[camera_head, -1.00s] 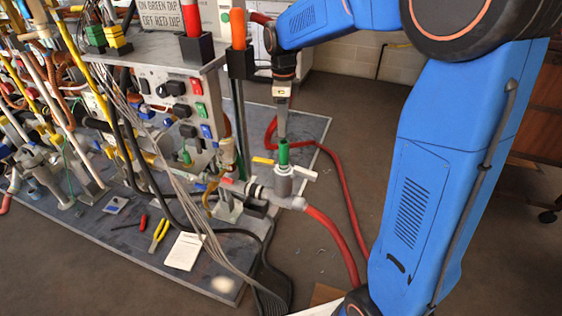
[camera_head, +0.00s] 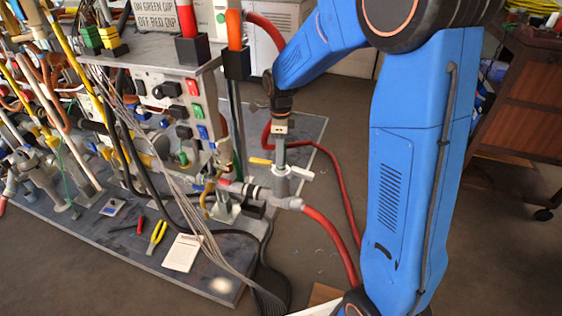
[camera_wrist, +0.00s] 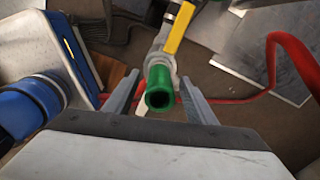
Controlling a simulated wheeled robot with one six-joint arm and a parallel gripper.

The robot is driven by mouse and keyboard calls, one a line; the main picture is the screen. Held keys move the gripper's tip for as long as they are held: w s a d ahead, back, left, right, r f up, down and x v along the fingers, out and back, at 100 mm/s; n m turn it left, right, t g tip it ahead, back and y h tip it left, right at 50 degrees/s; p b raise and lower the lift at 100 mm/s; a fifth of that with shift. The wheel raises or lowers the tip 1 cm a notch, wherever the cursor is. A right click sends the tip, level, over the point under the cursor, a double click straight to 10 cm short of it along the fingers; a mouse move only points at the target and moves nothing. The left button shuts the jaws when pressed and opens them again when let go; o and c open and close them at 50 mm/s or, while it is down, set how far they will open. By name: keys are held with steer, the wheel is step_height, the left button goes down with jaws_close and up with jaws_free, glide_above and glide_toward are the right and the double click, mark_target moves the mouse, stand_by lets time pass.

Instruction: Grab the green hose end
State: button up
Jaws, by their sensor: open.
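The green hose end (camera_wrist: 160,88) shows in the wrist view as a short green tube with a dark open mouth facing the camera. It sits on a metal fitting with a yellow lever (camera_wrist: 179,28). My gripper (camera_wrist: 160,80) is open, with one finger on each side of the green end and gaps between. In the head view my gripper (camera_head: 279,156) points down right over the upright metal valve (camera_head: 281,184), and the green end is hidden there behind the fingers.
A red hose (camera_head: 334,240) runs from the valve's fitting along the floor. The panel (camera_head: 175,100) with switches and cables stands close on the left. A notepad (camera_head: 182,253) and yellow pliers (camera_head: 156,236) lie on the grey base board (camera_head: 130,240).

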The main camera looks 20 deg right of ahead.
steer(key=shift+f, duration=0.35)
jaws_close()
steer(key=shift+r, duration=0.1)
